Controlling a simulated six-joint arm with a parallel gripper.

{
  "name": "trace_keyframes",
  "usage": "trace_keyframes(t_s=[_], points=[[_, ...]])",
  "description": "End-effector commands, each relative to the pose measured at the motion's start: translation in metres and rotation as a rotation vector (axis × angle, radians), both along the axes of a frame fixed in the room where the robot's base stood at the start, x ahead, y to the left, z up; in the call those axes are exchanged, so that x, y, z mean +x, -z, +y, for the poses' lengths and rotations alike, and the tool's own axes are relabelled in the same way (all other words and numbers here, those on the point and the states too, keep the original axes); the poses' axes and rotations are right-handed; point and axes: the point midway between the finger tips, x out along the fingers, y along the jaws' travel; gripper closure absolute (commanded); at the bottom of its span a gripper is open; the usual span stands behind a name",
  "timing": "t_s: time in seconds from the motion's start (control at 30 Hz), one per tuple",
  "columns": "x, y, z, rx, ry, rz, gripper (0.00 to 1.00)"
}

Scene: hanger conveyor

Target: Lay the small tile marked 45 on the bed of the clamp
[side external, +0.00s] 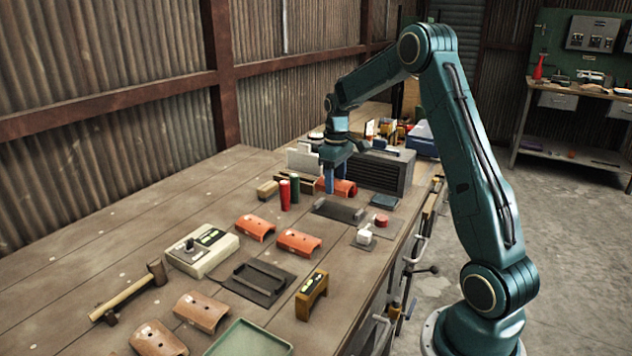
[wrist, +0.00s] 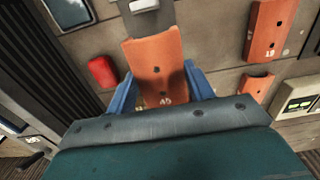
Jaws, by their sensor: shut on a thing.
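My gripper (side external: 335,187) reaches down at the far side of the bench, its blue fingers shut on a curved orange tile (wrist: 153,60). In the wrist view my gripper (wrist: 160,82) has one finger on each side of it. In the side view the tile (side external: 349,188) is partly hidden by the fingers. A dark grey bed (side external: 338,211) lies nearer the camera, beside a grey plate with a white block (side external: 364,235) and red knob (side external: 381,220); these look like the clamp. I cannot tell the tile's height above the bench.
A vented dark box (side external: 384,172) stands right of my gripper. Red and green cylinders (side external: 294,188) stand left. More orange tiles (side external: 299,242), a control box (side external: 203,250), an empty dark tray (side external: 258,280) and a mallet (side external: 130,290) lie nearer. Bare bench shows at the left.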

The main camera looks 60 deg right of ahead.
Motion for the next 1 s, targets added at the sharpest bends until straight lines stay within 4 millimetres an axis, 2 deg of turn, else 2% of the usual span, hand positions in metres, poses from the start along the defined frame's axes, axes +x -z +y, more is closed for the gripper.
trace_keyframes(t_s=[0.1,0.47,1.0], points=[[-0.002,0.000,-0.005,0.000,0.000,0.000,0.72],[-0.002,0.003,-0.005,0.000,-0.001,0.000,0.72],[-0.002,0.036,-0.005,0.001,0.000,0.002,0.72]])
